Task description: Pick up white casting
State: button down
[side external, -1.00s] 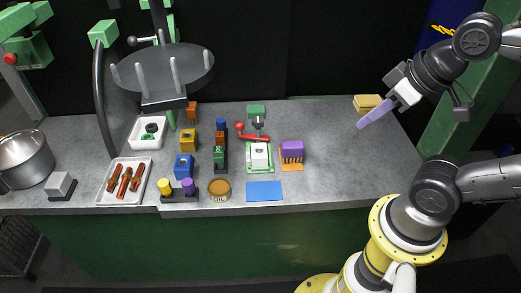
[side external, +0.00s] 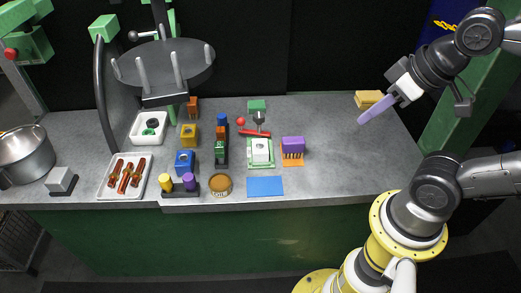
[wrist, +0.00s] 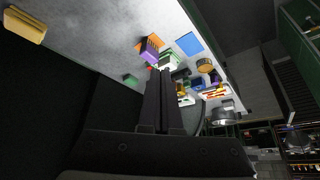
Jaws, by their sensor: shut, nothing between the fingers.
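The white casting (side external: 260,147) is a small white block with a dark hole in its top. It sits in a green-edged holder (side external: 250,164) near the middle of the bench. In the wrist view it is too small and too covered by the fingers to make out surely. My gripper (side external: 361,121) is shut and empty, with its long fingers tilted down to the left. It is raised over the right part of the bench, well to the right of the casting and apart from it. The fingers also show in the wrist view (wrist: 160,72).
A purple block with orange bristles (side external: 293,147) stands right of the casting. A red-handled tool (side external: 254,133) lies behind it, and a blue mat (side external: 265,186) in front. Coloured blocks stand to the left. A yellow sponge-like block (side external: 369,99) lies behind my gripper.

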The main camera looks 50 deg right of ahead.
dwell(0.4)
jog(key=shift+c, duration=0.8)
grip_release()
